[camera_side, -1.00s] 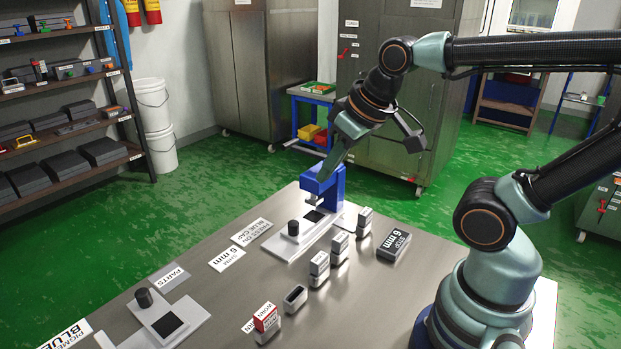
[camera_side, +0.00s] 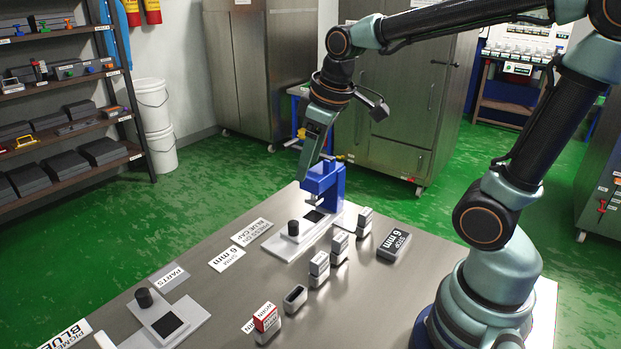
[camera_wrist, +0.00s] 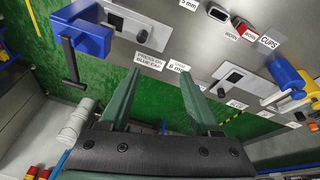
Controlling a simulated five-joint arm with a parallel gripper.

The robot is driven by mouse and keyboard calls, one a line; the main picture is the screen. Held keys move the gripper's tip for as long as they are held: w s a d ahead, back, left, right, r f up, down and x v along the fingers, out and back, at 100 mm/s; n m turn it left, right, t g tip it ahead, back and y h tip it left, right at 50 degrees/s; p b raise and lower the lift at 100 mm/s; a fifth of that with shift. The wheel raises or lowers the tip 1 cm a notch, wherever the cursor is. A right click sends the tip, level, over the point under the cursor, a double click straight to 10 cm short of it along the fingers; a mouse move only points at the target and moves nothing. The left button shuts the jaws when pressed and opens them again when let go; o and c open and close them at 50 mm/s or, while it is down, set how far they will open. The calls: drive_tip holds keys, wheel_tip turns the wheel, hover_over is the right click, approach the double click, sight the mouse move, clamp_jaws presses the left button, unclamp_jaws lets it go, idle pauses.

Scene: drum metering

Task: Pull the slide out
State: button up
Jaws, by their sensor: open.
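A pale slide plate with a black knob (camera_side: 293,228) lies at the blue press (camera_side: 328,187). A black square pad sits on the plate beside the press. In the wrist view the press (camera_wrist: 82,27) with its dark lever is at upper left, and the knob (camera_wrist: 143,37) is just right of it. A second pale plate with a black knob (camera_side: 144,298) lies at the table's front left. My gripper (camera_side: 302,180) is beside the press head, left of it in the side view. In the wrist view its green fingers (camera_wrist: 160,98) are apart with nothing between them.
Label cards (camera_side: 227,259) lie left of the press plate. Several small blocks (camera_side: 319,264) stand in a row to the right, with a dark "STOP 6 mm" block (camera_side: 394,245) beyond. A red-topped block (camera_side: 266,318) stands near the front. The table's middle (camera_side: 240,285) is clear.

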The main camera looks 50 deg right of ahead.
drive_tip(key=w+d+f+n+g, duration=0.2)
drive_tip(key=w+f+n, duration=0.1)
drive_tip(key=w+f, duration=0.15)
drive_tip(key=n+g, duration=0.2)
drive_tip(key=n, duration=0.1)
approach(293, 223)
wheel_tip(293, 223, down, 10)
drive_tip(key=shift+s+d+f, duration=0.1)
drive_tip(key=shift+s+d, duration=0.05)
drive_tip(key=shift+d, duration=0.05)
clamp_jaws()
idle(1.3)
